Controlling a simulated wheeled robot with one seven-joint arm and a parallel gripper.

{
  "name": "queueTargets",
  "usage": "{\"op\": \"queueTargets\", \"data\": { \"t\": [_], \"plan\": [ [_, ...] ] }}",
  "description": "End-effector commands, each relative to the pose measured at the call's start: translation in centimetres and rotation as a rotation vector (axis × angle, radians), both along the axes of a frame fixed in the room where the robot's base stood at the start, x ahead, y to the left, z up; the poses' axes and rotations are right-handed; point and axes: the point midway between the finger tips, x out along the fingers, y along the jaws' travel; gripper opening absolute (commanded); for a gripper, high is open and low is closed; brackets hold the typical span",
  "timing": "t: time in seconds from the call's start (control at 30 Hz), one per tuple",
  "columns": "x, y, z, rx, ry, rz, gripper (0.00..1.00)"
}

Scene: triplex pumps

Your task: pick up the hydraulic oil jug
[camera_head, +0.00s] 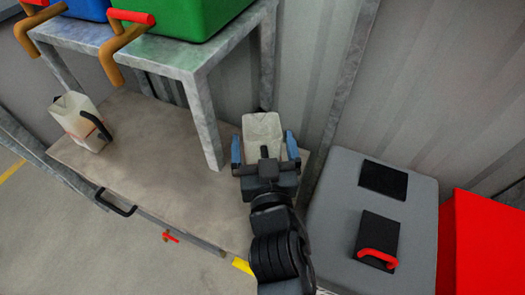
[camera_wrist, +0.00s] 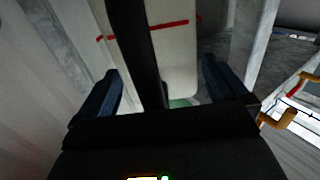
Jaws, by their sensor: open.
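A whitish jug (camera_head: 262,130) stands at the right end of the workbench, near the corrugated wall. My gripper (camera_head: 264,148) is open, with one blue finger on each side of this jug. In the wrist view the jug (camera_wrist: 182,50) shows a red line, and its black handle (camera_wrist: 130,40) runs up between the two open fingers. I cannot tell whether the fingers touch it. Its lower front is hidden by my gripper in the head view. A second cream jug (camera_head: 80,122) with a red line and black handle stands at the bench's left end. No label is readable on either.
A metal shelf stand (camera_head: 210,125) rises from the bench, its leg left of my gripper. A grey box (camera_head: 330,200) and a red box (camera_head: 490,250) stand at right.

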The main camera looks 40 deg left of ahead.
Motion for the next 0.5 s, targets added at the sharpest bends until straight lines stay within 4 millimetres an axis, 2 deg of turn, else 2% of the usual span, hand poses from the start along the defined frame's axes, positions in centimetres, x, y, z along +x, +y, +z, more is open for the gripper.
{"op": "queueTargets", "data": {
  "t": [0.1, 0.5],
  "plan": [
    [-0.01, -0.04, -0.01, 0.000, 0.000, 0.000, 1.00],
    [-0.02, -0.06, -0.02, 0.000, 0.000, 0.000, 0.62]
  ]
}}
